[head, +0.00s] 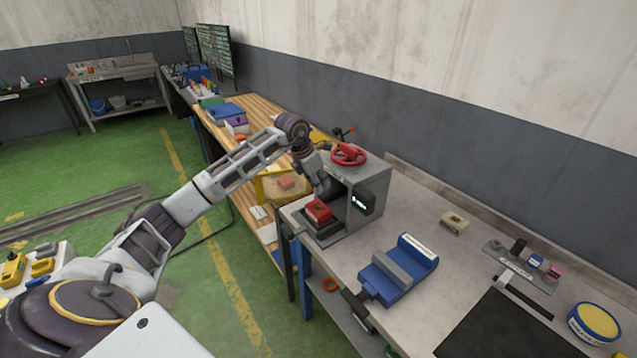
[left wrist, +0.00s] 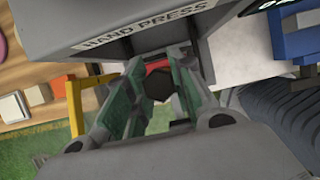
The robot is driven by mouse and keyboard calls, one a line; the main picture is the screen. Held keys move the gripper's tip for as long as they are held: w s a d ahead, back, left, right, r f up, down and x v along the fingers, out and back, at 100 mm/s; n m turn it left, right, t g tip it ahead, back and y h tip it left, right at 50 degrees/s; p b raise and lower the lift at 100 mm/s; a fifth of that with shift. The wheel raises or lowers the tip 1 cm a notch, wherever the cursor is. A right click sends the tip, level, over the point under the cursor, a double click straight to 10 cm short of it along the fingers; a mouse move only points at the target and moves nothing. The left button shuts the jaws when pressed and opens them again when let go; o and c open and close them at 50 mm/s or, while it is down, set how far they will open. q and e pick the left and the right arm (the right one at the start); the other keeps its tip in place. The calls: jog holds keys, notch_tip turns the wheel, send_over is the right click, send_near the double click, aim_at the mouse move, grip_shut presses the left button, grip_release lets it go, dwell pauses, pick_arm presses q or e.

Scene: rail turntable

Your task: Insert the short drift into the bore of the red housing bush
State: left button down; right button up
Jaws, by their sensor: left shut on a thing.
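A red block, the red housing bush (head: 318,212), sits on the base of the grey hand press at the middle of the head view. My left gripper (head: 322,190) reaches into the press opening just above the red block. In the left wrist view its fingers (left wrist: 158,90) are shut on a small dark piece, the short drift (left wrist: 158,84). Some red of the housing bush (left wrist: 181,69) shows behind the fingers. The bore is hidden, and I cannot tell whether the drift touches the block. My right gripper is not in view.
The grey hand press (head: 366,180) with its red handwheel (head: 348,154) closes in around the left gripper. A blue vise (head: 400,272) stands on the bench to the right. A yellow-framed bin (head: 270,188) is close on the left.

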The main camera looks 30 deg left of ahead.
pick_arm(q)
jog(key=shift+s+f+b, duration=0.1)
jog(key=shift+f+b, duration=1.35)
jog(key=shift+f, duration=1.25)
jog(key=shift+f+b, duration=0.15)
jog(key=shift+b, duration=0.2)
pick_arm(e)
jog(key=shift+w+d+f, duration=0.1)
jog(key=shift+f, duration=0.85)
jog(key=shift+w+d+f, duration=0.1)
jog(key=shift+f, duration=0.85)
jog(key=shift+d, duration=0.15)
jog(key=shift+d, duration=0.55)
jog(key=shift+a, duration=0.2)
